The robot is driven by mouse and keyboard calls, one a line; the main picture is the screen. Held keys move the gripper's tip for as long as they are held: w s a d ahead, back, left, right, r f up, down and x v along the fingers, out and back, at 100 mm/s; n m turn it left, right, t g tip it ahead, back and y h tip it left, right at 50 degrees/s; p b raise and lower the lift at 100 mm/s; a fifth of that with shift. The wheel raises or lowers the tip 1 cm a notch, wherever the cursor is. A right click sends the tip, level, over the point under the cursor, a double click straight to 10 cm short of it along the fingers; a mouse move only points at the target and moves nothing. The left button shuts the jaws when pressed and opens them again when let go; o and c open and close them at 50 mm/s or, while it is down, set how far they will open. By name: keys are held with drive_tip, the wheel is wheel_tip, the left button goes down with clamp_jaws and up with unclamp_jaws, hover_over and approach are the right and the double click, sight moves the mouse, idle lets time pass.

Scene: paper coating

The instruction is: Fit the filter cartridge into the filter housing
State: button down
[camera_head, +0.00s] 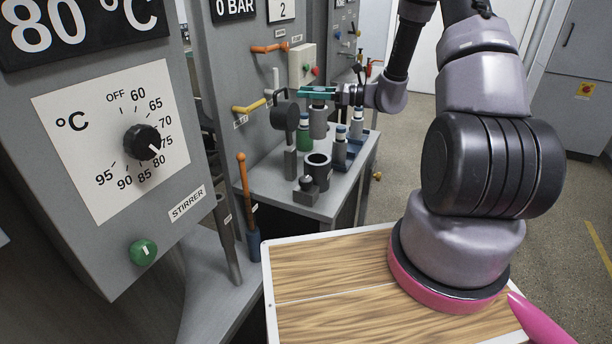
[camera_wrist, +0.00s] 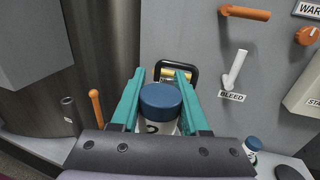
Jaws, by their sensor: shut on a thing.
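My gripper (camera_head: 318,92) has its teal fingers closed around a cartridge (camera_head: 318,122) with a grey body and a pale band at the top, above the back of the grey bench. In the wrist view the cartridge shows as a round blue cap (camera_wrist: 162,100) between the fingers (camera_wrist: 160,92), with a white, dark-marked side below. Its lower end is hidden there. An open dark grey cup (camera_head: 317,166), likely the filter housing, stands empty-looking at the bench front. A dark round disc (camera_head: 284,116), perhaps its lid, stands raised on a post behind left.
A small clamp block (camera_head: 306,191) sits before the cup. Orange, yellow and white handles stick out from the panel, including the white bleed handle (camera_wrist: 237,68).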

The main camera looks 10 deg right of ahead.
wheel_tip(320, 180, down, 18)
drive_tip(key=shift+r, duration=0.15)
idle(0.3)
drive_tip(key=shift+f, duration=0.2)
drive_tip(key=shift+c, duration=2)
unclamp_jaws()
drive_tip(key=shift+r, duration=0.1)
